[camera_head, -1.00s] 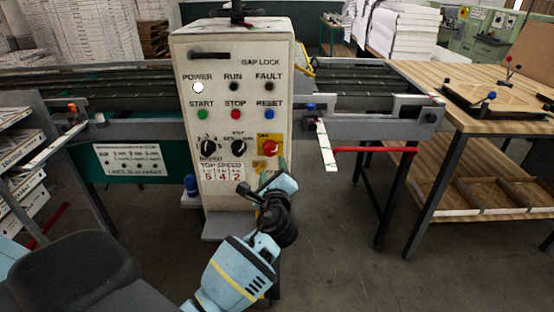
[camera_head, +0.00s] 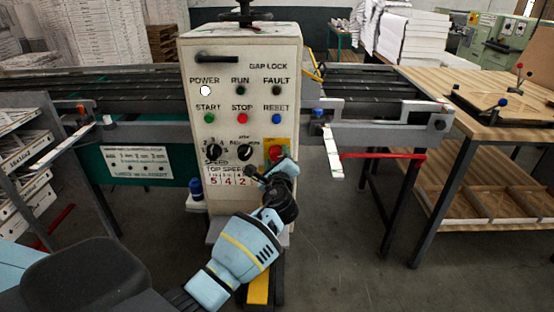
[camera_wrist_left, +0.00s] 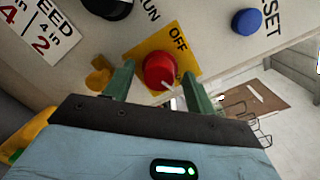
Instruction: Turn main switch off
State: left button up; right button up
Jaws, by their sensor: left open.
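The main switch is a red knob (camera_head: 275,152) on a yellow plate at the lower right of the control box front. In the left wrist view the red knob (camera_wrist_left: 159,71) sits on the yellow plate (camera_wrist_left: 168,50), with the word OFF beside it. My left gripper (camera_head: 280,166) is open just in front of the switch. In the left wrist view its green fingers stand on either side of the knob; I cannot tell whether they touch it. The white POWER lamp (camera_head: 205,91) looks lit. My right gripper is not in view.
The beige control box (camera_head: 230,130) also carries green, red and blue buttons and two black dials (camera_head: 244,152) near the switch. Conveyor rails run behind it on both sides. A wooden table (camera_head: 480,110) stands at the right. Floor between box and table is clear.

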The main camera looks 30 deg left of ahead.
pick_arm(q)
jog(key=shift+c, duration=0.2)
jog(key=c, duration=0.9)
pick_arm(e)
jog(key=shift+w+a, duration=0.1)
